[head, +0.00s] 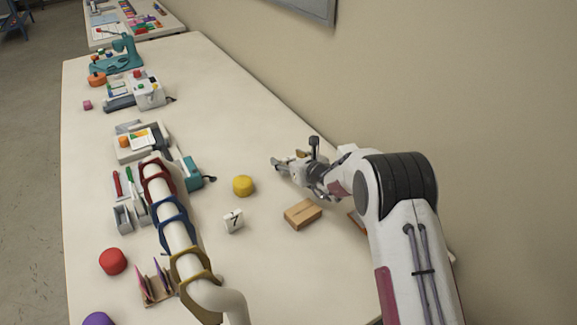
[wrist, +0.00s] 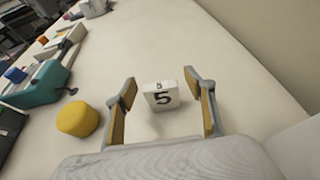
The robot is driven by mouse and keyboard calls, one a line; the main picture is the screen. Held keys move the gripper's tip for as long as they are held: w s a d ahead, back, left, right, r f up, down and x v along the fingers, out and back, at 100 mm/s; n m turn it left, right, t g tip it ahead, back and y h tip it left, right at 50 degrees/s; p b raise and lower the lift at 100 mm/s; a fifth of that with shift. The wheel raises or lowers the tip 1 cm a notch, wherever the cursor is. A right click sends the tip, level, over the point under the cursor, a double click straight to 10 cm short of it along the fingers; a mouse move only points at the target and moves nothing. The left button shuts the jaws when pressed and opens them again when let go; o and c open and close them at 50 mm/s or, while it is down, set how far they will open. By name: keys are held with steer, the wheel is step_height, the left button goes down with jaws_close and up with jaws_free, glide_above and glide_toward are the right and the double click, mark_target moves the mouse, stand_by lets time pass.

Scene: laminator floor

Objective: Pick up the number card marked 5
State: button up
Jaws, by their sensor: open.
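The number card marked 5 (wrist: 162,97) is a small white block with black digits, standing upright on the table. In the wrist view it sits between and a little beyond the tips of my open gripper (wrist: 162,100), not gripped. In the head view my gripper (head: 282,164) is low over the right part of the table, and I cannot make out the 5 card there. Another white card, marked 7 (head: 233,220), stands on the table left of my gripper and nearer the camera.
A yellow block (head: 243,186) stands left of my gripper and also shows in the wrist view (wrist: 77,119). A wooden block (head: 303,214) lies near my arm. A ringed post (head: 174,222), a red piece (head: 113,261) and machines fill the left. The wall bounds the right.

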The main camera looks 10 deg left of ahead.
mark_target(288, 158)
stand_by(0.4)
steer(key=c, duration=1.2)
steer(key=shift+r, duration=0.2)
steer(key=shift+r, duration=4.85)
